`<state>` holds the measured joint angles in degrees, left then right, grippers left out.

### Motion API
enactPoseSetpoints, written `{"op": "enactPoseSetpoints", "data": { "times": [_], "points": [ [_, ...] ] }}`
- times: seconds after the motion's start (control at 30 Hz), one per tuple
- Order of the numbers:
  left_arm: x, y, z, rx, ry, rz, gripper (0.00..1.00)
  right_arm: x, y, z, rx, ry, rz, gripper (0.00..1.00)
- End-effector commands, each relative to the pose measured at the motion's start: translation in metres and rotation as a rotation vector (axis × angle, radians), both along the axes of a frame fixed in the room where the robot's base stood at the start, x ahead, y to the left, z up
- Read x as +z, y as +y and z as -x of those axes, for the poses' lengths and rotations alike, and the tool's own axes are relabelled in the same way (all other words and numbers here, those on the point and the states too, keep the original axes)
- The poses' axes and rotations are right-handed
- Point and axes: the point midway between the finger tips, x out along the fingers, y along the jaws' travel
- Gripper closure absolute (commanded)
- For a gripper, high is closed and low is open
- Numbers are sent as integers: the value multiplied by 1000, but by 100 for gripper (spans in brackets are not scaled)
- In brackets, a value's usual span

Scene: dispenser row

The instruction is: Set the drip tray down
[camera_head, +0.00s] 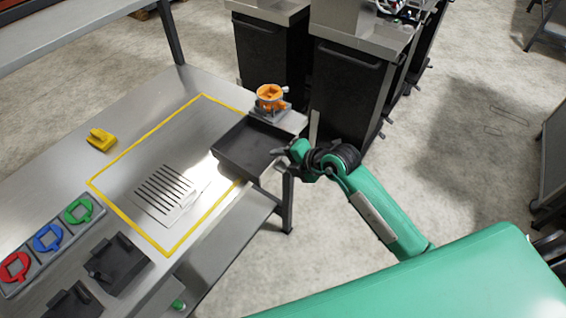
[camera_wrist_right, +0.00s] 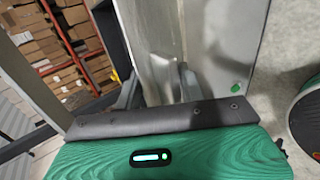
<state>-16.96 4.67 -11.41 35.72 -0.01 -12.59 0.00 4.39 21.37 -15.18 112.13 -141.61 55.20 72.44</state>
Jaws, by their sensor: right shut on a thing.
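The drip tray (camera_head: 243,148) is a dark, shallow, rectangular tray with raised walls. It is at the right end of the steel table, overlapping the right side of the yellow outline (camera_head: 150,130). My right gripper (camera_head: 284,151) is shut on the tray's right wall, with the arm coming in from the right. I cannot tell whether the tray touches the table or is slightly above it. The right wrist view shows a pale metal surface close up, and the tray is not clear there. My left gripper is not in view.
An orange part on a grey base (camera_head: 270,98) stands just behind the tray. A slotted plate (camera_head: 170,195) lies inside the outline. A yellow piece (camera_head: 101,139), a rack of coloured rings (camera_head: 47,240) and dark holders (camera_head: 115,264) are at the left. Dark cabinets (camera_head: 345,90) stand behind.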

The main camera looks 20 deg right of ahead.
Motion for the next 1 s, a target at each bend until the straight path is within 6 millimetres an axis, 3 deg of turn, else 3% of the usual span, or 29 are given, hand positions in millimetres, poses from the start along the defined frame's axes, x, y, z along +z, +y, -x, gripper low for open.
{"op": "enactPoseSetpoints", "data": {
  "times": [0.13,0.53,0.57,0.63,1.0],
  "points": [
    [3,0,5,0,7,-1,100,-16,0,0,1,-1,0,93],
    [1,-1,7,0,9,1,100,-22,0,0,-1,-3,-1,93],
    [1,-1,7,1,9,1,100,-22,0,0,0,-1,-1,54],
    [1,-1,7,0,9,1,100,-22,0,0,0,-1,-1,41],
    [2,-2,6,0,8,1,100,-18,-1,0,0,-2,1,39]
  ]
}}
